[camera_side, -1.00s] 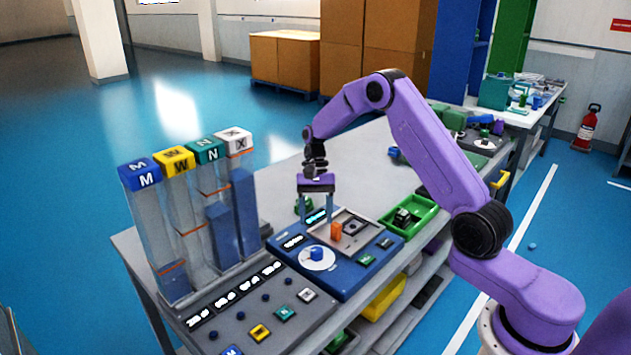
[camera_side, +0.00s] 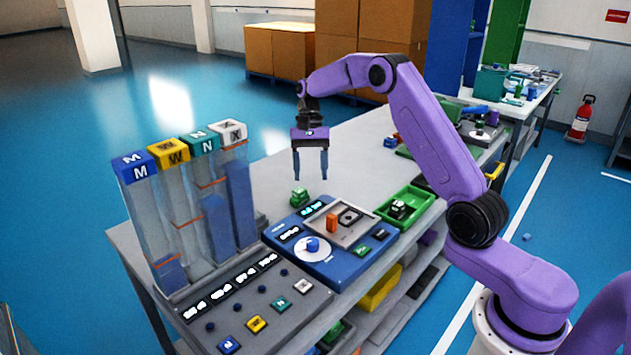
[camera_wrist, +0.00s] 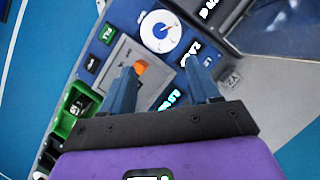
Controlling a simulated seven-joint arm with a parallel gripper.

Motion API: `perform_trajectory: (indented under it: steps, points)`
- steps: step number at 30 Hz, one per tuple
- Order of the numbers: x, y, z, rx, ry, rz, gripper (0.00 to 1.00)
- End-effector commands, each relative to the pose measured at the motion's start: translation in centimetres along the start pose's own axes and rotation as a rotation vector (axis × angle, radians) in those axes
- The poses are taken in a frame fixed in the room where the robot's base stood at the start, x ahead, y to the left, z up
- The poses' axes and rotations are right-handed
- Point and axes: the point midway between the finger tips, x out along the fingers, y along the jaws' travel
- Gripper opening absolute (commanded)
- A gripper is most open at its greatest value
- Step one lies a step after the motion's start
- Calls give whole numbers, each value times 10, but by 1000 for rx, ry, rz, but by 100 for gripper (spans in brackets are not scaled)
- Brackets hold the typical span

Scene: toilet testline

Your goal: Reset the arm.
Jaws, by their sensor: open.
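My gripper (camera_side: 311,178) is open and empty. In the side view it hangs fingers-down in the air above the table, above and behind the blue control panel (camera_side: 337,277). The wrist view shows my two fingers (camera_wrist: 163,92) spread apart with nothing between them. My arm reaches in from the right, bent at its elbow.
Clear tubes (camera_side: 185,235) with lettered caps stand left on the table. A small green object (camera_side: 299,197) sits behind the panel. A green bin (camera_side: 387,217) holds a dark-and-white part.

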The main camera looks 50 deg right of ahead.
Motion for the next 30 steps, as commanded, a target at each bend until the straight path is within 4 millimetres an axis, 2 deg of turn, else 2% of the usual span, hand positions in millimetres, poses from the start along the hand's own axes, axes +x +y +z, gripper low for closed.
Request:
perform_trajectory:
  steps: [5, 10, 16, 23, 30]
  points:
    - [0, -12, 26, -97, 23, 27, 61]
    - [4, -24, 76, -286, 67, 78, 61]
    - [14, -24, 138, -523, 117, 135, 61]
    - [30, -4, 206, -801, 167, 194, 61]
    - [50, 37, 266, -1101, 212, 247, 61]
